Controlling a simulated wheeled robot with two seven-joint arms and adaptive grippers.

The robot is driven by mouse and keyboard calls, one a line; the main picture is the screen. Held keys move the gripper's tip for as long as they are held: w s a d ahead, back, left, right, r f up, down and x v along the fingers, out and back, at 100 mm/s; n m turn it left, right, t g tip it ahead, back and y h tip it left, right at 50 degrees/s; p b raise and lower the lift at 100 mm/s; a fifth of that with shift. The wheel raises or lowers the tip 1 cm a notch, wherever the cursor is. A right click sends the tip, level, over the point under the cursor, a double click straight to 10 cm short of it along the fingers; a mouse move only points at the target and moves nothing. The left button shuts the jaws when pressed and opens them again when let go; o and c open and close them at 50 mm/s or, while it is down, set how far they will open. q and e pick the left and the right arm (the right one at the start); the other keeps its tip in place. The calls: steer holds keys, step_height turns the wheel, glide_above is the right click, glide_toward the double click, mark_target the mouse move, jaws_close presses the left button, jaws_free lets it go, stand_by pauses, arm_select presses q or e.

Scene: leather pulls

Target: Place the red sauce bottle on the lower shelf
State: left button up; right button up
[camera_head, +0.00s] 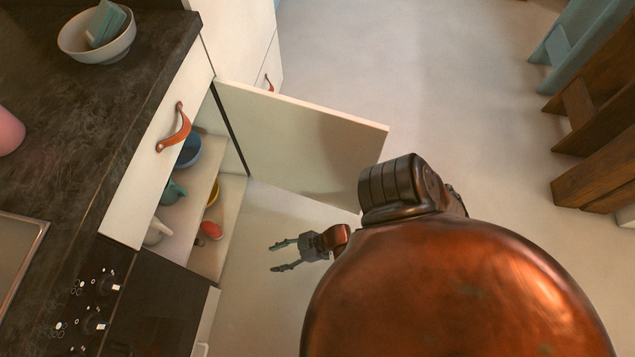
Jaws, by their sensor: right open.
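A small red object (211,230), which looks like the red sauce bottle, is on the lower shelf (203,259) of an open cabinet, near its front edge. I see it from above, so I cannot tell its full shape or whether it stands upright. My right gripper (275,257) is open and empty, in front of the cabinet and apart from the red object, its fingers pointing left toward it. My left gripper is not in view.
The cabinet door (300,135) stands open behind my right gripper. The upper shelf (186,219) holds a blue bowl (189,151), a teal item (173,192) and a pale item (157,231). A yellow item (214,192) is lower down. The dark countertop (75,130) overhangs at left.

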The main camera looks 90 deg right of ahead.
steer(key=s+a+r+g, duration=0.2)
steer(key=s+a, duration=0.3)
steer(key=s, duration=0.2)
steer(key=s+a+r+g+y, duration=0.1)
steer(key=s+a+r+g, duration=0.2)
steer(key=s, duration=0.4)
steer(key=shift+a+r, duration=0.25)
steer(key=shift+a, duration=0.65)
